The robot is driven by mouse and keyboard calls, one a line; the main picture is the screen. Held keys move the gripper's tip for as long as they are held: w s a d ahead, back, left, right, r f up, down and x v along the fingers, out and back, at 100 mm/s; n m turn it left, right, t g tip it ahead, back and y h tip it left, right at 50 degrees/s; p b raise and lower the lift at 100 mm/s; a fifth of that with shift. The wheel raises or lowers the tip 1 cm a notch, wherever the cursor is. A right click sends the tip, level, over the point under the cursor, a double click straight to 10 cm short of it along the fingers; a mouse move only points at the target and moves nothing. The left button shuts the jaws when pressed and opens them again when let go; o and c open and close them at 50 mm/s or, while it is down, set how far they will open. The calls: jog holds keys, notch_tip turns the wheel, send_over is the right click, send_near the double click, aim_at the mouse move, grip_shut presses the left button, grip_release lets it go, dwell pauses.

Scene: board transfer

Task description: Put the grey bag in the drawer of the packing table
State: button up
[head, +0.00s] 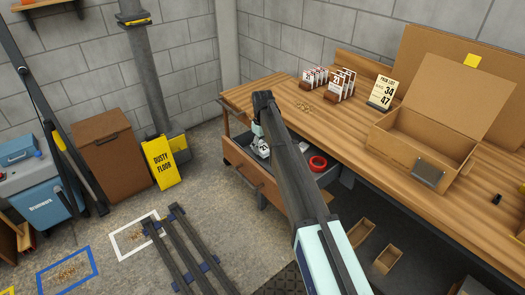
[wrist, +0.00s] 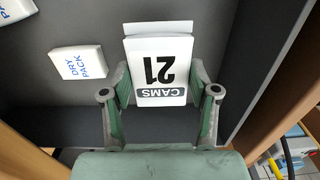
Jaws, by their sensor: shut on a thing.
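My gripper (wrist: 160,94) is shut on a flat packet with a white face marked "CAMS 21" (wrist: 160,62). The packet shows white with a dark band, and I cannot tell from its face whether it is the grey bag. In the head view my gripper (head: 260,134) is over the open drawer (head: 254,176) at the left end of the packing table (head: 330,117). The wrist view shows the drawer's dark floor (wrist: 75,105) behind the packet. I cannot tell whether the packet touches the floor.
A white dry pack (wrist: 78,62) lies in the drawer left of the packet. A red tape roll (head: 318,163) lies at the drawer's right. Racks of numbered cards (head: 341,84), a list stand (head: 382,92) and an open cardboard box (head: 420,140) stand on the tabletop.

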aim_at(263, 147)
jog(key=shift+f, duration=1.35)
jog(key=shift+f, duration=0.15)
jog(key=o, duration=1.3)
jog(key=shift+o, duration=0.2)
notch_tip(263, 147, up, 12)
jog(key=shift+r+b, duration=0.15)
jog(key=shift+b, duration=0.55)
